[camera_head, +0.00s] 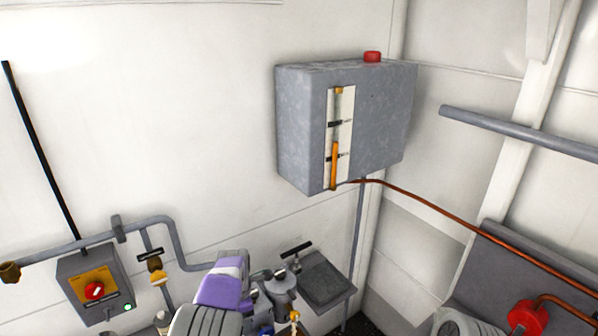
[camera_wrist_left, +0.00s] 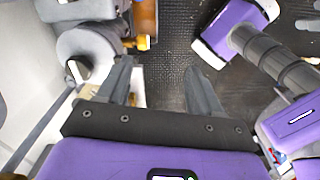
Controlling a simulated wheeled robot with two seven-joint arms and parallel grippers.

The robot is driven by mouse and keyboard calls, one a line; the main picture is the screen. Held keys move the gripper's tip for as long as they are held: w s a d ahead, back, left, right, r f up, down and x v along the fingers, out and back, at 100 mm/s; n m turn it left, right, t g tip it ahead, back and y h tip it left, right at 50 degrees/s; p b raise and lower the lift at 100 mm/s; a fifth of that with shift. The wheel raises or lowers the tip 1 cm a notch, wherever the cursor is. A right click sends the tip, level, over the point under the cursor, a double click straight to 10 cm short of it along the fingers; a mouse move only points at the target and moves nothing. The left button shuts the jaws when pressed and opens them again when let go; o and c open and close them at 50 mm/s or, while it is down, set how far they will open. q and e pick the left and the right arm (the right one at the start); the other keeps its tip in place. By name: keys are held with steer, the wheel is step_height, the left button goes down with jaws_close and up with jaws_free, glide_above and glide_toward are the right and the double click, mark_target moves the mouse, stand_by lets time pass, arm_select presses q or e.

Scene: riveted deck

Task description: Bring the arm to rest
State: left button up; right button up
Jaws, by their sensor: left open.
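My left gripper (camera_wrist_left: 158,72) shows in the left wrist view with its two dark fingers spread apart. It is open, with nothing between the fingers but dark floor below. In the head view, a purple and grey part of my own arm (camera_head: 220,285) rises at the bottom centre, in front of the wall; I cannot make out the fingertips there. More purple and grey parts of my own body (camera_wrist_left: 238,30) show at the upper right of the left wrist view. My right gripper is not in view.
A grey wall box (camera_head: 385,110) with a gauge (camera_head: 340,120) and red button (camera_head: 372,57) hangs above. A switch box (camera_head: 88,290) with a red knob is at lower left. A copper pipe (camera_head: 430,205) and red valve (camera_head: 527,318) are at right. Dark floor (camera_wrist_left: 165,85) lies below the gripper.

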arm_select(q)
steer(key=s+a+f+m+h+b, duration=0.1)
steer(key=s+f+m+b, duration=0.55)
steer(key=f, duration=0.85)
steer(key=s+a+f+m+b, duration=0.1)
steer(key=s+f+m+b, duration=0.25)
steer(key=s+f, duration=0.8)
steer(key=s+d+f+m+h+b, duration=0.3)
steer(key=s+d+f+m+b, duration=0.2)
steer(key=s+d+f+m, duration=0.3)
steer(key=s+f+m, duration=0.2)
steer(key=shift+s+t, duration=0.3)
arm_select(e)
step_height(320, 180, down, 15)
